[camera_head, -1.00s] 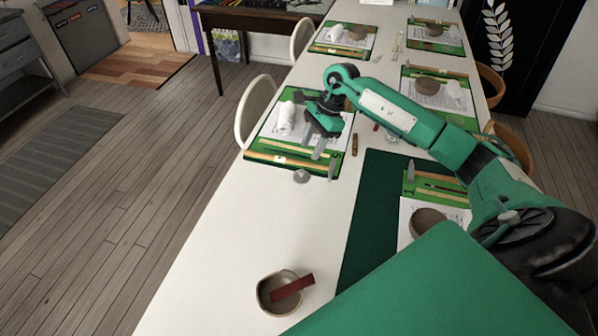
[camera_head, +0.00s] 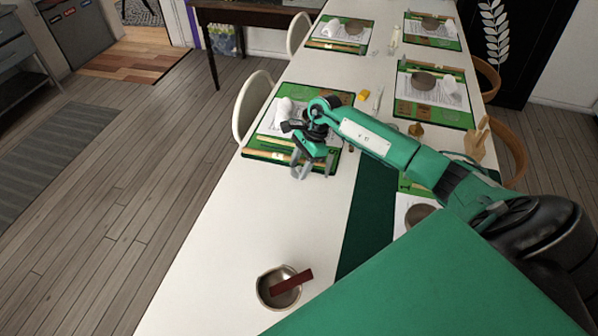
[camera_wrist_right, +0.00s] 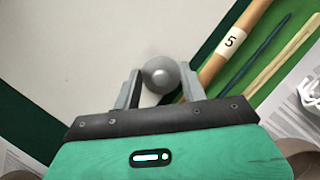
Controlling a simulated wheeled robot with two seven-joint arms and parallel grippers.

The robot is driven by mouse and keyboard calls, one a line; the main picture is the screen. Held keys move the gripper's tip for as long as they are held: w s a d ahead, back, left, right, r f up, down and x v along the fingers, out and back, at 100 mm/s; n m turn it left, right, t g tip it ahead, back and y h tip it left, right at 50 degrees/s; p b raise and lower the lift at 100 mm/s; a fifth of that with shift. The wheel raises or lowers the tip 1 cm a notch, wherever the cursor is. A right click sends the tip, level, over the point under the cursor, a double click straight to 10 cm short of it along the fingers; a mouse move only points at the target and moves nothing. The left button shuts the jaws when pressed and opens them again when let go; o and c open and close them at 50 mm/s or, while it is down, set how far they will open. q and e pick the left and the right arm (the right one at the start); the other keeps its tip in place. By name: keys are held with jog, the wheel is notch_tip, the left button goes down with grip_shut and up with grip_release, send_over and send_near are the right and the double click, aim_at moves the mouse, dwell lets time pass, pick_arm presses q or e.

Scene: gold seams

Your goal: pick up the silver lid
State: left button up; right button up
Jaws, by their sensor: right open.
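The silver lid (camera_wrist_right: 159,71) shows in the right wrist view as a round, dull grey dome on the white table. It sits between the two fingertips of my right gripper (camera_wrist_right: 160,80), at the edge of the green mat. I cannot tell whether the fingers touch it. In the head view my right gripper (camera_head: 312,169) is open and low over the near edge of the left mat, and it largely hides the lid there. My left gripper is out of view.
A green mat (camera_head: 342,100) with wooden sticks and a white object lies beside the lid. A bowl (camera_head: 266,290) with a dark red bar stands at the table's near end. The white table (camera_head: 225,235) between them is clear.

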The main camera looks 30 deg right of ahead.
grip_shut()
jog(key=shift+r, duration=0.1)
